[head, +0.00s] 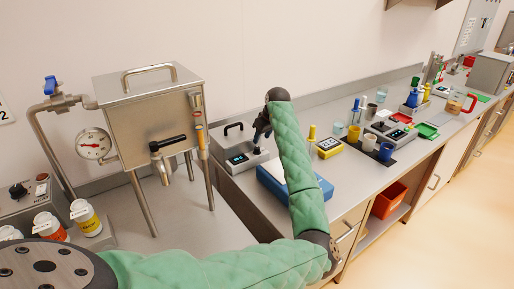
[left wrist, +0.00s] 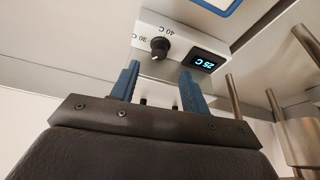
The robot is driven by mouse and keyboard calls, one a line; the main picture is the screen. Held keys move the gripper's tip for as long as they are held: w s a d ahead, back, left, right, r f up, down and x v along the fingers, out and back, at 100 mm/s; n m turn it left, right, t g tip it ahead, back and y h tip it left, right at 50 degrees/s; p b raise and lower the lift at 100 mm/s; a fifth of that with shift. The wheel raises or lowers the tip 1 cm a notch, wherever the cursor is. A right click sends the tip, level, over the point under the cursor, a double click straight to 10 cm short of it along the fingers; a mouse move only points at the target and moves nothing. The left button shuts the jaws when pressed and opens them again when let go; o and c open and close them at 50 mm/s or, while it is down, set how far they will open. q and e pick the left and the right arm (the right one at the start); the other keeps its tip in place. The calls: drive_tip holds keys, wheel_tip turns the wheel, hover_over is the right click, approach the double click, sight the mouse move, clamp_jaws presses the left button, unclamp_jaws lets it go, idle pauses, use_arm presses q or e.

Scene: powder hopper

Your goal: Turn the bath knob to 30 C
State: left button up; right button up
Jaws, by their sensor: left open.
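The water bath (head: 226,146) is a steel box with a black lid handle, on the bench left of my forearm. Its white front panel (left wrist: 187,32) shows upside down in the left wrist view. It carries a black round knob (left wrist: 160,47), printed marks 30 C and 40 C, and a lit display (left wrist: 204,60) reading 25 C. My left gripper (head: 262,131) is at the bath's front right. In the left wrist view its two blue fingers (left wrist: 159,79) are open, with the knob beyond and between their tips, apparently not held. In the head view the gripper hides the knob. My right gripper is not in view.
A steel hopper (head: 150,115) on legs with a gauge (head: 94,144) stands left of the bath. A blue tray-like box (head: 270,181) lies right in front of the bath, under my forearm.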

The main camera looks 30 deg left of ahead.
sight(257, 148)
use_arm(q)
drive_tip(key=p+x, duration=0.2)
drive_tip(key=x, duration=0.4)
drive_tip(key=shift+a, duration=0.15)
drive_tip(key=shift+w+a+f+p, duration=0.15)
drive_tip(key=shift+f+p, duration=0.15)
drive_tip(key=shift+f, duration=0.35)
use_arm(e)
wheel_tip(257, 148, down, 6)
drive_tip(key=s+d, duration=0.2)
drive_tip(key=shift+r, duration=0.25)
use_arm(q)
drive_tip(key=shift+c, duration=0.3)
drive_tip(key=c, duration=0.9)
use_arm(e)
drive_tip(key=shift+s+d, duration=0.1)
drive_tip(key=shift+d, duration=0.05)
